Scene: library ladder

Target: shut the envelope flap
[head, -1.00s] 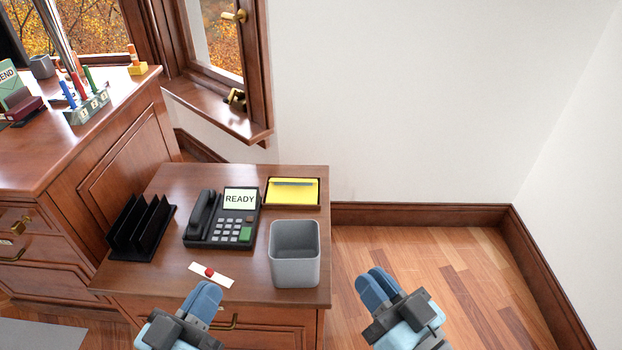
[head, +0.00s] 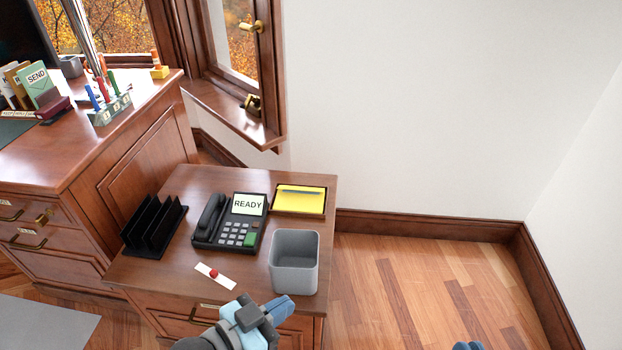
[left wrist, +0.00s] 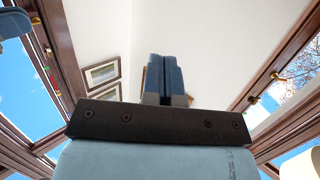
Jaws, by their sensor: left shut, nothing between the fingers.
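A green envelope-like piece marked SEND (head: 41,84) stands in a dark red holder (head: 53,110) on the large desk at the upper left of the head view. It is too small there to tell how its flap lies. My left gripper (head: 283,306) is shut and empty at the front of the small side cabinet, just below the grey bin, far from the green piece. Its closed fingers also show in the left wrist view (left wrist: 166,78), pointing up at walls and windows. Only the blue fingertips of my right gripper (head: 467,345) show at the bottom edge, so its opening is unclear.
The side cabinet (head: 190,285) bears a black file rack (head: 153,226), a phone (head: 230,222) reading READY, a yellow pad (head: 299,199), a grey bin (head: 295,262) and a white strip with a red spot (head: 216,276). Floor at the right is clear.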

